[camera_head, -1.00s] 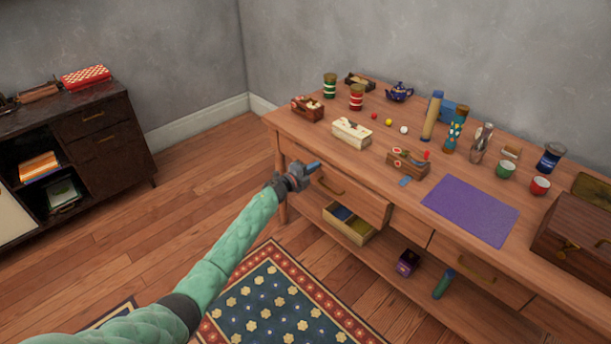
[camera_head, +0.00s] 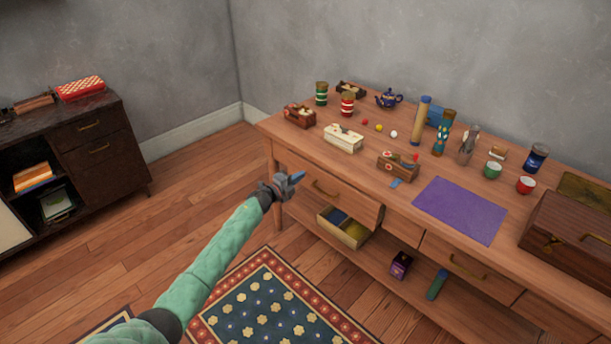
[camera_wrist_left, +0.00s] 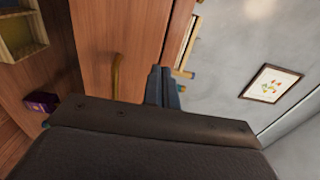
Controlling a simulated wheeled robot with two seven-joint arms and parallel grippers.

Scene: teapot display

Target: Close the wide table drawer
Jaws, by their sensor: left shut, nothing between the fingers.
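The wide table drawer (camera_head: 345,203) is at the left end of the wooden table (camera_head: 400,232). Its front stands out from the table, so it is partly open. Its brass handle (camera_head: 325,191) faces me, and the handle also shows in the left wrist view (camera_wrist_left: 117,75). My left gripper (camera_head: 297,177) is shut and empty, in front of the drawer's left part, left of and above the handle. I cannot tell whether it touches the drawer front. Its closed fingers (camera_wrist_left: 164,86) show in the left wrist view, beside the drawer's upper edge. My right gripper is not in view.
An open tray (camera_head: 356,233) with compartments, a purple box (camera_head: 401,265) and a green cylinder (camera_head: 437,284) sit on the shelf below. A second drawer with a handle (camera_head: 467,266) is to the right. Several small items and a purple mat (camera_head: 460,210) occupy the tabletop.

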